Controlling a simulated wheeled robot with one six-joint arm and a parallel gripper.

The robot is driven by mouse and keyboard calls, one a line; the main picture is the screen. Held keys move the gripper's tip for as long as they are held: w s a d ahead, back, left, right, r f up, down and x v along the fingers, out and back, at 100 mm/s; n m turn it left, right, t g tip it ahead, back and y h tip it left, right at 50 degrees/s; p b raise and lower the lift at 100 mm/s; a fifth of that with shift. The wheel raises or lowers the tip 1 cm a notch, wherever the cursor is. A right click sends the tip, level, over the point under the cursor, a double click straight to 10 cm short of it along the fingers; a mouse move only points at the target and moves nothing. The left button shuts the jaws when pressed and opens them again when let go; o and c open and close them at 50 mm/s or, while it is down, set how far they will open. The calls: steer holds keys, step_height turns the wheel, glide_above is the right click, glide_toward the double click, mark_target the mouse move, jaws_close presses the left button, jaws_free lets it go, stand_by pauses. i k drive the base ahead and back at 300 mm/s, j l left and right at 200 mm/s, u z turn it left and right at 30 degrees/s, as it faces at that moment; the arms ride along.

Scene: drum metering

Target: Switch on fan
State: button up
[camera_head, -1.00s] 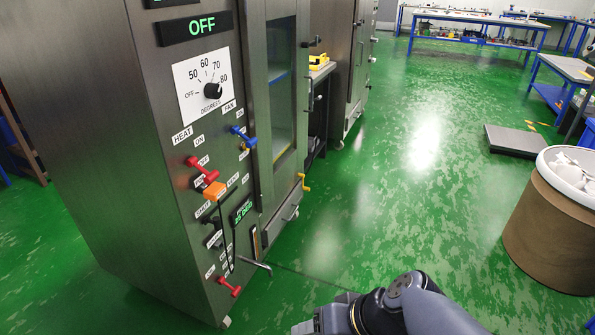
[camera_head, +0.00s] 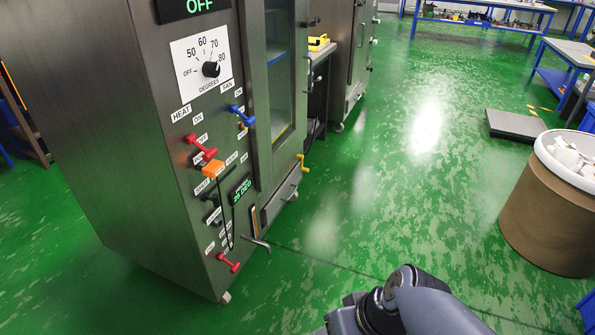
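The blue fan switch (camera_head: 236,113) is a short lever on the side panel of the grey metal cabinet (camera_head: 110,130), just below the FAN label (camera_head: 228,86). ON shows above it. The lower label by it is too small to read. A red heat lever (camera_head: 200,148) is to its left and lower. The green OFF display (camera_head: 195,7) is at the top, cut by the frame edge. My arm shows at the bottom, to the right of and apart from the cabinet. My gripper's fingers are below the frame and hidden.
A temperature dial (camera_head: 211,69) is above the switches. An orange knob (camera_head: 213,169), a small red lever (camera_head: 229,262) and a protruding metal handle (camera_head: 255,242) are lower. A brown drum (camera_head: 545,220) with white pieces stands right. Green floor (camera_head: 350,215) between is clear.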

mark_target(248, 121)
steer(key=i+j+z, duration=0.4)
steer(key=j, duration=0.25)
steer(key=i+j+z, duration=0.25)
steer(key=k+j, duration=0.05)
steer(key=j, duration=0.05)
